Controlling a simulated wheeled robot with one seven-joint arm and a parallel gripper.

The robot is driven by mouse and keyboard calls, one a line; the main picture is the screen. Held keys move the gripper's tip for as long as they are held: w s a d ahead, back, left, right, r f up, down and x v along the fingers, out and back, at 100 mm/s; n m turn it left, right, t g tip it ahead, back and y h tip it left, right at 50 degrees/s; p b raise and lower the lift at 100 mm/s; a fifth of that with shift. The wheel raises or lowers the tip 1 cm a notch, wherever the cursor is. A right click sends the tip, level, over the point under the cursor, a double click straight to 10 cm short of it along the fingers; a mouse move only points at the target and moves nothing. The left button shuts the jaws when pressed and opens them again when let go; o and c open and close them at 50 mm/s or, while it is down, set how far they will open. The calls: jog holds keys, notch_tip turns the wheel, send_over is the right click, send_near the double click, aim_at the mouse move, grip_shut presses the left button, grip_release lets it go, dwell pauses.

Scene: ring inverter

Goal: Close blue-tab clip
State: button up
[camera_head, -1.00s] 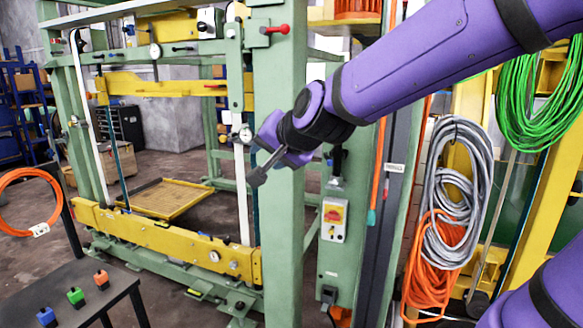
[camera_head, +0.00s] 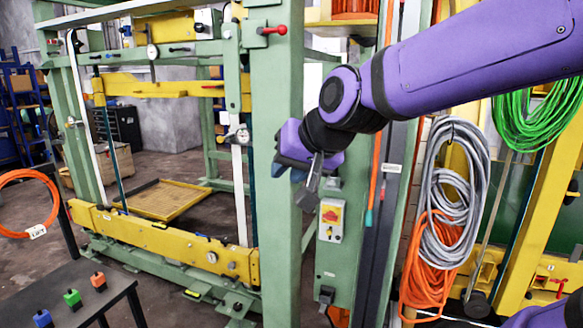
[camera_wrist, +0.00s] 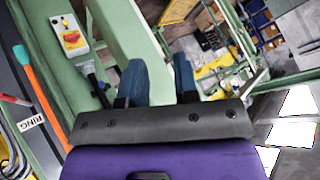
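My gripper (camera_head: 290,172) is in front of the green frame's right post (camera_head: 275,110) in the head view. In the wrist view its two blue fingers (camera_wrist: 160,82) stand apart with nothing between them, so it is open. I cannot identify the blue-tab clip with certainty. A tiny blue spot (camera_head: 126,31) shows among the fittings on the frame's upper bar, too small to make out. Small clamps with dark handles and one with a red handle (camera_head: 273,30) sit on the frame. My arm hides part of the right side.
A switch box (camera_head: 331,220) is on the green cabinet right of the post. Grey (camera_head: 455,180) and orange (camera_head: 430,260) cable coils hang at the right. Blue, green and orange blocks stand on a dark table (camera_head: 75,290). A yellow tray (camera_head: 165,200) lies behind the lower yellow beam.

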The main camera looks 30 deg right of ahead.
jog(key=shift+w, duration=0.25)
jog(key=c, duration=0.3)
jog(key=w+d+g+h, duration=0.1)
jog(key=w, duration=0.1)
jog(key=w+d+g+h, duration=0.1)
jog(key=w+d, duration=0.1)
jog(key=w, duration=0.1)
jog(key=w+d+g+h, duration=0.1)
jog(key=w+g, duration=0.1)
jog(key=w, duration=0.1)
jog(key=shift+w+d+f+n+h, duration=0.1)
jog(key=shift+d+n+h, duration=0.1)
jog(key=shift+n+h, duration=0.1)
grip_shut()
jog(key=w+d+r+g+h, duration=0.1)
jog(key=w+d+g+h, duration=0.1)
jog(key=w+d+h, duration=0.5)
jog(key=w+d+f+y, duration=0.2)
jog(key=d+f, duration=0.5)
jog(key=d, duration=0.1)
jog(key=shift+w+d+f+m, duration=0.2)
jog(key=shift+d+f+m, duration=0.15)
jog(key=shift+f+m, duration=0.05)
